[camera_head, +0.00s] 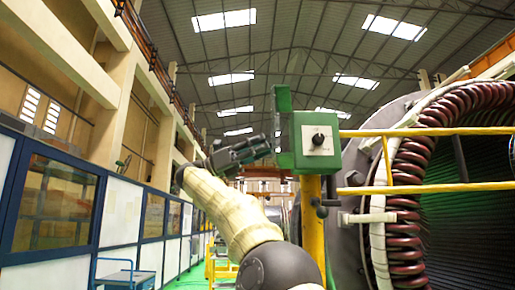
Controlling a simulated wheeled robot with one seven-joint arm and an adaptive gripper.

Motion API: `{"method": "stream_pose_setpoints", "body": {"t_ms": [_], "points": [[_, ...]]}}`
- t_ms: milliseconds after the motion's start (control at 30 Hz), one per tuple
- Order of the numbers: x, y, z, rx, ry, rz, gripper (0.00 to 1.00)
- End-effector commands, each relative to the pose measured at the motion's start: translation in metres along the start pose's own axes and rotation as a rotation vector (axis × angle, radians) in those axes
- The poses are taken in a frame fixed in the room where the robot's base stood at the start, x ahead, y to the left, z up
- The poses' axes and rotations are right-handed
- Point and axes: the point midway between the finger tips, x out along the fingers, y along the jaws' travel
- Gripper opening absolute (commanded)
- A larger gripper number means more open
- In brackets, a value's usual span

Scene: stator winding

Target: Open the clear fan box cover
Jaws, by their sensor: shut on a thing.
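The green fan box (311,157) stands on a yellow post, with a pale front plate and a black knob (318,139) facing me. A narrow green upright piece (284,103) rises at its left side. The clear cover is hard to make out against the box. My gripper (268,148) reaches in from the left, with its dark fingers at the box's left edge. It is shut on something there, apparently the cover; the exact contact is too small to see.
Yellow rails (430,132) run right from the box past a large machine with thick dark-red coils (408,170). A black lever (322,205) hangs below the box. Blue-framed white panels (122,210) line the left, with a blue cart (125,275) in front.

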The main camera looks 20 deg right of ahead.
Motion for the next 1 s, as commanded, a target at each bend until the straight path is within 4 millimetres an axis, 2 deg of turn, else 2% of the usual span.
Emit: {"method": "stream_pose_setpoints", "body": {"t_ms": [200, 233, 333, 1000], "points": [[0.0035, -0.0008, 0.0029, 0.003, -0.001, -0.001, 0.0], [0.0035, -0.0008, 0.0029, 0.003, -0.001, -0.001, 0.32], [0.0028, -0.0007, 0.0025, 0.003, 0.0, 0.0, 0.5], [-0.0046, -0.0037, 0.0037, 0.011, -0.002, 0.024, 0.52]]}}
